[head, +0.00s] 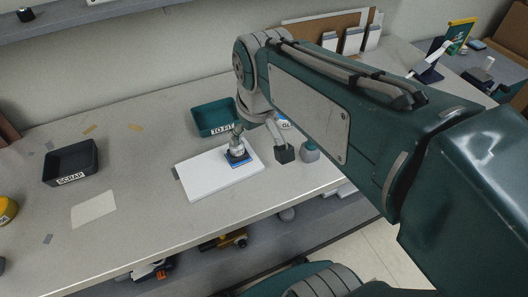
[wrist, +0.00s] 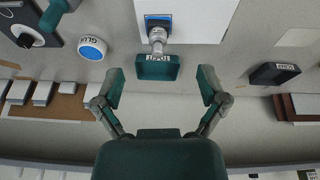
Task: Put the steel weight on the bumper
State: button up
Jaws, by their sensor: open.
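The steel weight (head: 237,144) is a small silvery piece with a narrower top. It stands upright at a blue square pad (head: 238,158) on the white board (head: 205,180). In the wrist view the weight (wrist: 157,37) overlaps the lower edge of the blue pad (wrist: 158,18). I cannot tell whether this pad is the bumper, and no other bumper can be made out. My gripper (head: 297,153) is to the right of the weight, apart from it. In the wrist view my gripper (wrist: 160,75) is open and empty, fingers wide apart.
A green TO FIT tray (head: 214,117) stands behind the board. A GLUE container (wrist: 92,48) is near it. A dark SCRAP tray (head: 70,162) and a pale sheet (head: 94,209) lie to the left. Bare counter surrounds the board.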

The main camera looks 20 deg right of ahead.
jog(key=s+f+m+t, duration=0.1)
jog(key=s+t, duration=0.1)
jog(key=s, duration=0.6)
jog(key=shift+f, duration=0.3)
